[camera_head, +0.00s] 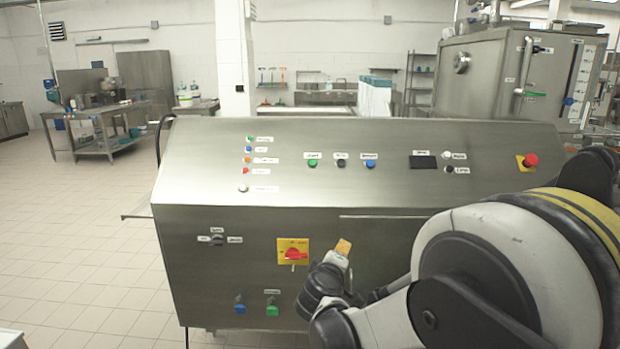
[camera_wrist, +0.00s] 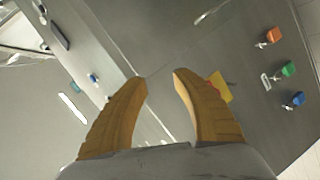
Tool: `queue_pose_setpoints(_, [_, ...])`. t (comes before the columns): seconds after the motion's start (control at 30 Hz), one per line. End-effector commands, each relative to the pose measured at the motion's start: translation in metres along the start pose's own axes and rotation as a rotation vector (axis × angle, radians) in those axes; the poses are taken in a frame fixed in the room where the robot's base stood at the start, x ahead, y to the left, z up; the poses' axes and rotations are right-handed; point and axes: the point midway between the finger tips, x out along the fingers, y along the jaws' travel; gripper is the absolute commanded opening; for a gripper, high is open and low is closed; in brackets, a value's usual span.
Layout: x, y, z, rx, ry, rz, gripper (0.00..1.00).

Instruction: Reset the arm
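My arm reaches in from the right in the head view, in front of the steel control cabinet (camera_head: 190,180). My gripper (camera_head: 343,247) is near the cabinet's front face, to the right of the red rotary switch on its yellow plate (camera_head: 293,251). In the wrist view my gripper (camera_wrist: 160,76) shows two orange-brown fingers, apart with empty space between the tips. The yellow plate (camera_wrist: 222,87) shows there beside the right finger, which hides part of it. Only one fingertip is clear in the head view.
The sloped panel carries lamps, a green button (camera_head: 312,162), a blue button (camera_head: 370,164) and a red emergency stop (camera_head: 530,160). Blue (camera_head: 239,308) and green (camera_head: 272,310) parts sit low on the front. Tiled floor (camera_head: 80,240) at the left is clear.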

Motion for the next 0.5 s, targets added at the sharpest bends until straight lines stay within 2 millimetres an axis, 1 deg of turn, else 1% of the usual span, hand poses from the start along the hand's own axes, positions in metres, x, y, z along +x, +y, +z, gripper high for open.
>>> queue_pose_setpoints(0.03, [-0.014, 0.019, 0.02, 0.059, -0.038, -0.032, 0.33])
queue_pose_setpoints(0.1, [-0.034, 0.036, 0.046, 0.145, -0.088, -0.081, 0.33])
queue_pose_setpoints(0.17, [-0.053, 0.048, 0.068, 0.218, -0.13, -0.123, 0.33])
queue_pose_setpoints(0.2, [-0.067, 0.054, 0.083, 0.268, -0.157, -0.151, 0.33])
queue_pose_setpoints(0.27, [-0.089, 0.06, 0.104, 0.343, -0.196, -0.193, 0.33])
queue_pose_setpoints(0.3, [-0.105, 0.062, 0.117, 0.393, -0.22, -0.221, 0.33])
queue_pose_setpoints(0.37, [-0.13, 0.063, 0.137, 0.468, -0.257, -0.263, 0.33])
queue_pose_setpoints(0.4, [-0.147, 0.062, 0.149, 0.519, -0.28, -0.292, 0.33])
queue_pose_setpoints(0.47, [-0.173, 0.057, 0.166, 0.595, -0.312, -0.334, 0.33])
queue_pose_setpoints(0.5, [-0.191, 0.053, 0.176, 0.645, -0.332, -0.362, 0.33])
